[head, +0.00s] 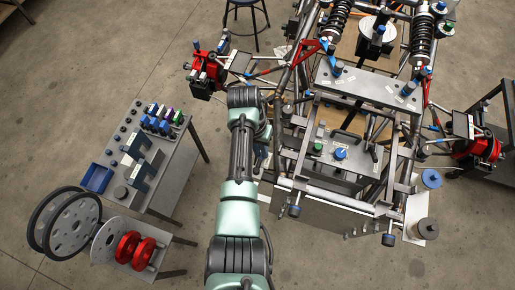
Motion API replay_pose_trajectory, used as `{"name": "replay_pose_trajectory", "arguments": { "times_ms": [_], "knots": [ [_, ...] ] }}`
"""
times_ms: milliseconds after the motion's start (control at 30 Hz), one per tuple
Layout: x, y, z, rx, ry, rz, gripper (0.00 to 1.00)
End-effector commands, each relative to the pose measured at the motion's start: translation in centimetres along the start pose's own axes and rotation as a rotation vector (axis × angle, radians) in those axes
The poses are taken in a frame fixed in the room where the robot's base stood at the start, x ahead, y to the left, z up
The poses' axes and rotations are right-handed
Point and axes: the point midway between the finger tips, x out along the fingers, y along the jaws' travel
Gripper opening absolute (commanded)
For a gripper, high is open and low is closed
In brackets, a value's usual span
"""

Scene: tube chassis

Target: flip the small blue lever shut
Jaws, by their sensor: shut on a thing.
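Several small blue parts show on the tube chassis (303,150). My arm comes up from the bottom edge to a dark joint left of the chassis. My gripper does not show; it is hidden behind or beneath my arm, with whatever it may touch.
A grey table (170,170) at left holds small parts, a blue bin (96,178) and grey blocks. Wheels (66,224) and red discs (128,246) stand below it. A red brake assembly (203,78) sticks out left of the chassis. Bare floor (120,60) lies upper left.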

Motion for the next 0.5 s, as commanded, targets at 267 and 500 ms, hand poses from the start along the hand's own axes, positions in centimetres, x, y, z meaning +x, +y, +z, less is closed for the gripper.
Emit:
{"name": "replay_pose_trajectory", "arguments": {
  "times_ms": [267,500],
  "knots": [
    [0.00,0.09,0.01,0.018,-0.004,0.000,0.00],
    [0.00,0.10,0.00,0.017,-0.003,0.000,0.46]
  ]
}}
